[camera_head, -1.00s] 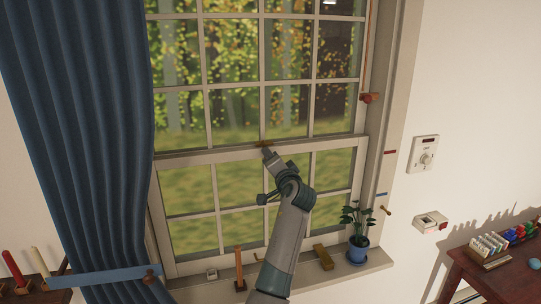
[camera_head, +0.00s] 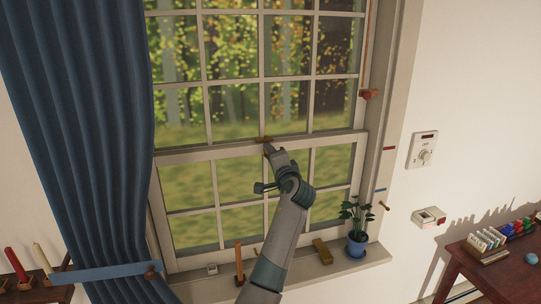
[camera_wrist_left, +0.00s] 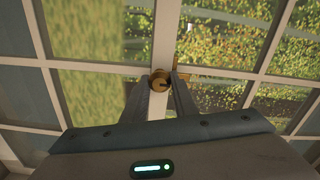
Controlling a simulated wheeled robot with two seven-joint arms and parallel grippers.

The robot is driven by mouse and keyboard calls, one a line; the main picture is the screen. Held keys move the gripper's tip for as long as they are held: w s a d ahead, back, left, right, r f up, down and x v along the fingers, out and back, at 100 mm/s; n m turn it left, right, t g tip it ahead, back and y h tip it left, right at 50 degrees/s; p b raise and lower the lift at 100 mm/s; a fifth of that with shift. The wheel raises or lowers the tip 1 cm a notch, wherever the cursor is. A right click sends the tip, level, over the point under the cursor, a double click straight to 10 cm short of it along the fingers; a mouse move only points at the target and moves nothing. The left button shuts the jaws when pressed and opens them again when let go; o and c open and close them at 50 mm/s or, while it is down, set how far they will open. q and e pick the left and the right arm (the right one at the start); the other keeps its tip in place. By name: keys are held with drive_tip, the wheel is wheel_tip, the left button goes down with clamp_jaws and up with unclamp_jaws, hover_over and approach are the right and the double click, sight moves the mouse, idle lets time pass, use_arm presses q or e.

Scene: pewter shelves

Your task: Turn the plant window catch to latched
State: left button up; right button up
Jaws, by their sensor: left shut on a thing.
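The brass window catch (camera_head: 264,139) sits at the middle of the rail where the upper and lower sashes meet. My left gripper (camera_head: 269,149) reaches up to it from below in the head view. In the left wrist view, the round brass catch (camera_wrist_left: 159,78) shows between the two fingertips of my left gripper (camera_wrist_left: 164,86), which is shut on it. A brass part extends to the right behind the right finger. The fingers hide part of the catch, so its exact angle is hard to tell. My right gripper is not in view.
A potted plant (camera_head: 356,243) in a blue pot stands at the right of the sill. A brass block (camera_head: 322,252) and an orange stick (camera_head: 239,263) are also on the sill. A blue curtain (camera_head: 85,130) hangs at the left. A wooden table (camera_head: 480,277) stands at the right.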

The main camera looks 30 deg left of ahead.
use_arm(q)
drive_tip(key=o, duration=1)
drive_tip(key=shift+r, duration=0.15)
drive_tip(key=shift+o, duration=0.2)
drive_tip(key=b+v, duration=0.7)
drive_tip(key=v, duration=1)
drive_tip(key=shift+b, duration=0.3)
drive_tip(key=shift+s, duration=0.15)
